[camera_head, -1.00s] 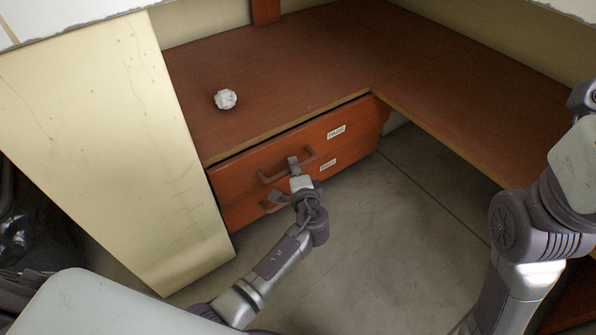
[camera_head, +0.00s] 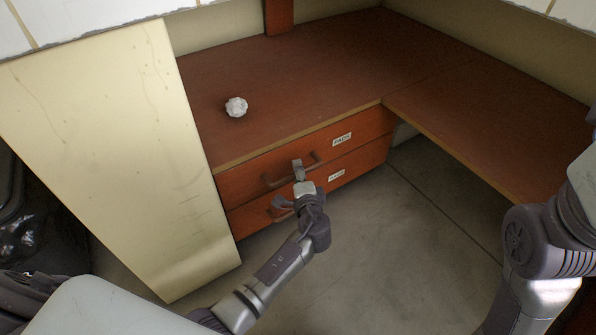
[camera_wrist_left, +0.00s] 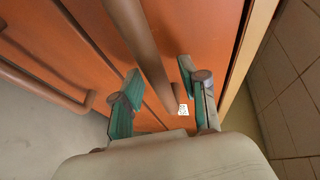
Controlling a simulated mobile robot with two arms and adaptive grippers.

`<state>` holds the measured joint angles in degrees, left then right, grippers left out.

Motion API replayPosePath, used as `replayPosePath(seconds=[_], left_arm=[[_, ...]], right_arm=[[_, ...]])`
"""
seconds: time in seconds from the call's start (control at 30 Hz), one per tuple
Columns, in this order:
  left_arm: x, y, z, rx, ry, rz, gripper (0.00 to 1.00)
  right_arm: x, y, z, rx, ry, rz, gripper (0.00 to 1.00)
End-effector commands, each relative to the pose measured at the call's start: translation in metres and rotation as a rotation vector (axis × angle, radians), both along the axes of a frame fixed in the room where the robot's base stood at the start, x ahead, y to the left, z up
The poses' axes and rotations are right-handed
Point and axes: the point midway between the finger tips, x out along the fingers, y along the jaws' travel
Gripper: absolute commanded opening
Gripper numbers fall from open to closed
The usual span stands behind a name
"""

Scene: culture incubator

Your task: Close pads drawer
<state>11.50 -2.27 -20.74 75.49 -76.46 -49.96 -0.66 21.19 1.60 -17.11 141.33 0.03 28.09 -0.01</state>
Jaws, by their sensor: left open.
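The pads drawer (camera_head: 362,134) is the upper reddish-brown wooden drawer under the desk, with a white label at its right. Its front looks about flush with the desk edge and the drawer below. Its bar handle (camera_head: 312,159) is partly hidden by my left gripper (camera_head: 289,186), which is open in front of it. In the left wrist view, the handle (camera_wrist_left: 142,45) runs between the two spread fingers of my left gripper (camera_wrist_left: 163,93); I cannot tell whether they touch. My right gripper is out of view; only my right arm shows.
The lower drawer (camera_head: 365,162), also labelled, has its own handle under my gripper. A cream panel (camera_head: 110,150) stands left of the drawers. A crumpled white ball (camera_head: 236,107) lies on the desk (camera_head: 310,75). The floor (camera_head: 400,240) in front is clear.

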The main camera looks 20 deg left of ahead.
Motion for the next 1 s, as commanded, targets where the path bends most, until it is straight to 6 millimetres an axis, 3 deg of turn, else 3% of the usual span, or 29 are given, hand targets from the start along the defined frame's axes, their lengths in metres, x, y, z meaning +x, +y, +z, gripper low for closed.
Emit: replayPosePath(seconds=[0.3,0.5,1.0], left_arm=[[-0.057,-0.031,0.011,-0.003,0.002,0.000,0.43],[-0.084,-0.046,0.018,-0.001,0.001,0.001,0.43],[-0.094,-0.052,0.021,-0.001,0.000,0.001,0.43]], right_arm=[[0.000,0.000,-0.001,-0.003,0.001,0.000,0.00],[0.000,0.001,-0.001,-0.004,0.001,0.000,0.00],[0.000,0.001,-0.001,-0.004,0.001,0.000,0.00]])
